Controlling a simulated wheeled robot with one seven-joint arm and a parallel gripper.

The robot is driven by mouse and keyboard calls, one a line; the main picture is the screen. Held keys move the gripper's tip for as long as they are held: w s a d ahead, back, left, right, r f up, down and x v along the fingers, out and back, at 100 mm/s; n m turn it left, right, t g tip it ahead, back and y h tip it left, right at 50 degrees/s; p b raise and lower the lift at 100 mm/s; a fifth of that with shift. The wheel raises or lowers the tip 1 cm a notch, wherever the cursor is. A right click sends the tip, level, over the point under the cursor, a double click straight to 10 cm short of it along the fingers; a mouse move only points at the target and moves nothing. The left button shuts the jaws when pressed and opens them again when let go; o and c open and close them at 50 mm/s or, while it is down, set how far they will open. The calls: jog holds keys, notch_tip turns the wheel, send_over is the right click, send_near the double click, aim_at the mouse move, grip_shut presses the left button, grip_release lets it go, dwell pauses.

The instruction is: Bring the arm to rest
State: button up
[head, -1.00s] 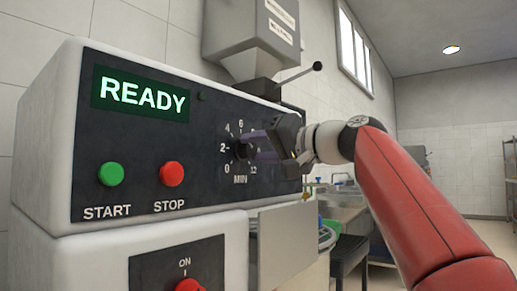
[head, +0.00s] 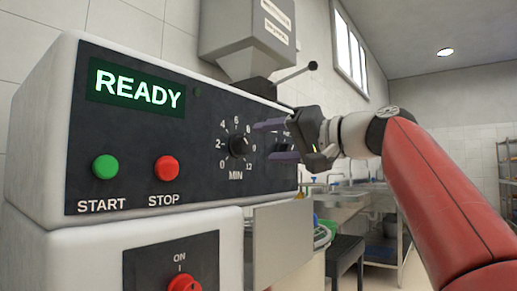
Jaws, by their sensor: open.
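My gripper (head: 263,141) is at the right end of the dark control panel (head: 130,193). Its two purple fingers are spread apart, with nothing seen between them. They point left toward the black minute dial (head: 238,146) and stand clear of it to its right. My red arm comes in from the lower right. The green display (head: 137,90) reads READY. The green START button (head: 105,167) and red STOP button (head: 167,168) are left of the dial.
A red ON switch (head: 184,284) sits on the lower panel. A grey hopper (head: 247,38) with a lever (head: 297,73) stands above and behind the panel. A metal sink bench (head: 345,200) is behind on the right. Open room shows between the bench and the far wall.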

jog(key=v, duration=0.2)
jog(key=shift+s+d, duration=0.25)
dwell(0.3)
jog(key=s+f+m+g+h+p, duration=0.15)
jog(key=f+h, duration=0.25)
jog(key=f, duration=0.5)
jog(key=s+f+m+h+p, duration=0.2)
jog(key=f+h, duration=0.1)
jog(key=f, duration=0.5)
jog(key=s+d+f+g+h+p, duration=0.1)
jog(key=s+d+f+h, duration=0.1)
jog(key=s+f, duration=0.4)
jog(key=s+d+f+n+g+h+p, duration=0.1)
jog(key=s+f, duration=0.5)
jog(key=f, duration=0.6)
jog(key=s+d+f+n+g+h+p, duration=0.1)
jog(key=s+d+f+h, duration=0.3)
jog(key=f, duration=0.5)
jog(key=shift+s+d+g+p, duration=0.45)
jog(key=shift+s+d+p, duration=0.3)
jog(key=shift+s, duration=0.25)
